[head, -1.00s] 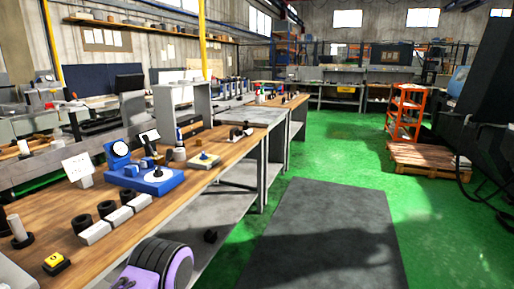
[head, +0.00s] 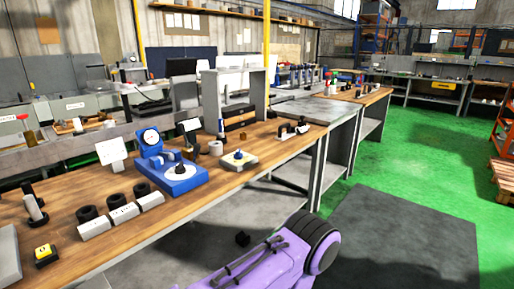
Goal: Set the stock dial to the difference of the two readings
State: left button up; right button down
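On the wooden bench, a blue comparator-like device (head: 184,187) carries an upright round gauge (head: 151,137) with a white face. A white disc with a dark piece on it (head: 180,170) lies on its base. To its right is a small pale plate with a blue knob (head: 239,157). A small tilted display (head: 190,126) stands behind the device. A white card (head: 111,150) stands at its left. The readings are too small to make out, and I cannot tell which part is the stock dial. Neither gripper is in view.
Black rings (head: 115,200) and white labelled blocks (head: 124,213) sit near the bench's front edge. A yellow-topped button box (head: 43,252) is at front left. A purple and black arm part of mine is at the bottom.

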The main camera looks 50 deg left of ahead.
aim_at(238, 156)
jog(key=u, duration=0.3)
jog(key=i, duration=0.9)
jog(key=u, duration=0.5)
